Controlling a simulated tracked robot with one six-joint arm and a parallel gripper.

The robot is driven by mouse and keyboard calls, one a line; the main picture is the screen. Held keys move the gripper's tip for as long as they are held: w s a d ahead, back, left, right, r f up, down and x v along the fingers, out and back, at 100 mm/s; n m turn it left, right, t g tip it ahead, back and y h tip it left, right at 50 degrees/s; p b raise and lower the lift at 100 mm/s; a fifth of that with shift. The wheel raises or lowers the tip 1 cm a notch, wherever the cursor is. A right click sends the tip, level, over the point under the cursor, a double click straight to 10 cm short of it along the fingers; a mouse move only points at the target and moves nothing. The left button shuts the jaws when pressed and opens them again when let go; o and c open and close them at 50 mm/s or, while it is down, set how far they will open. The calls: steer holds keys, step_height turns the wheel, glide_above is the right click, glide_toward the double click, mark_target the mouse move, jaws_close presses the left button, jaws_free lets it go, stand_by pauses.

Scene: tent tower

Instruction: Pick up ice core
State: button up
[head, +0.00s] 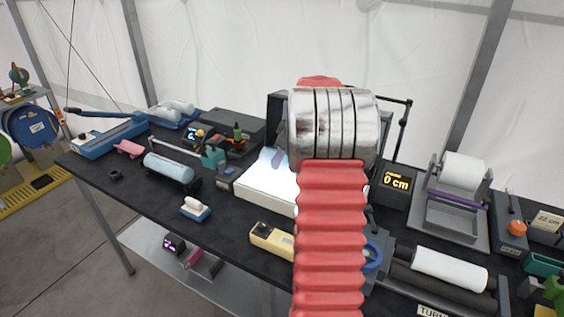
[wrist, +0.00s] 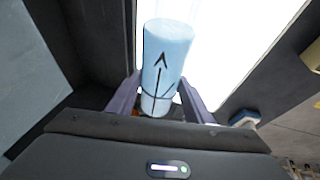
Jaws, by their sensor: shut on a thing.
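The ice core (wrist: 168,48) is a pale blue cylinder with a black arrow drawn along its side, seen in the wrist view. My gripper (wrist: 161,88) has purple fingers, one on each side of the core's near end, and is shut on it. The core's far end points away from the gripper, over a bright white lit panel (wrist: 225,45); I cannot tell the gap beneath. In the head view my red and silver arm hides most of the gripper and the core.
A black bench (head: 135,190) is crowded with gear. A light blue cylinder (head: 168,168) lies in a cradle at left. A yellow device (head: 270,239) sits by the front edge. A "0 cm" display (head: 396,181) and white rolls (head: 449,268) are at right.

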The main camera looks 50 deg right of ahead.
steer(key=shift+c, duration=0.2)
step_height(320, 180, up, 10)
steer(key=shift+r, duration=0.1)
stand_by(0.5)
stand_by(0.8)
